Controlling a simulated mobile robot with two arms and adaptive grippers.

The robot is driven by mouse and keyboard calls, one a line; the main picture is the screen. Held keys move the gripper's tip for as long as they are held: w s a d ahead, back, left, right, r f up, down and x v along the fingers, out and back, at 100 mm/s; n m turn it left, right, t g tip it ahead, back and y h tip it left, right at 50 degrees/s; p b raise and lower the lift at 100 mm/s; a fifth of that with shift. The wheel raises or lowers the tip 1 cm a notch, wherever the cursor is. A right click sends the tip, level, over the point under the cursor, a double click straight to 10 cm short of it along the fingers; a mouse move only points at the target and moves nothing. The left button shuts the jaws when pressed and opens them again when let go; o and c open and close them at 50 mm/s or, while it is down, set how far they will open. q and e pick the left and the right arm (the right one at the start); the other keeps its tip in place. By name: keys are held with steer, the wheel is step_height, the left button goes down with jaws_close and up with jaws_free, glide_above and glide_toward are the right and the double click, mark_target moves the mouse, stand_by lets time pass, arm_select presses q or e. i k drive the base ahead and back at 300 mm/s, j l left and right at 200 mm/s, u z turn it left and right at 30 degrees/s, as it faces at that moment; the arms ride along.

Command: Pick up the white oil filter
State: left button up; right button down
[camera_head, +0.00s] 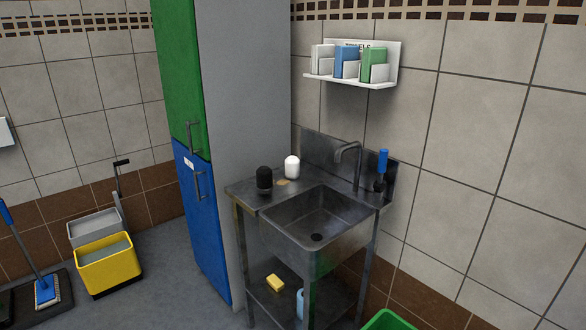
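A small white object with a rounded top (292,166), which looks like the white oil filter, stands upright on the back left of the steel sink counter (243,188). A similar black one (264,178) stands in front of it and to its left, apart from it. Neither of my grippers shows in the head view.
The sink basin (317,219) and its faucet (349,160) are right of the white object. A blue-handled brush (382,165) is at the counter's right end. A tall green and blue cabinet (240,130) stands close on the left. A yellow bucket (107,265) is on the floor.

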mark_target(292, 164)
steer(key=i+j+z, duration=0.15)
steer(key=z, duration=1)
steer(key=i+j+z, duration=0.1)
steer(key=j+z, duration=0.3)
steer(key=j, duration=0.3)
steer(key=j+z, duration=0.35)
steer(key=j, duration=0.35)
steer(key=j+z, duration=0.4)
steer(key=j, duration=0.35)
steer(key=k, duration=0.05)
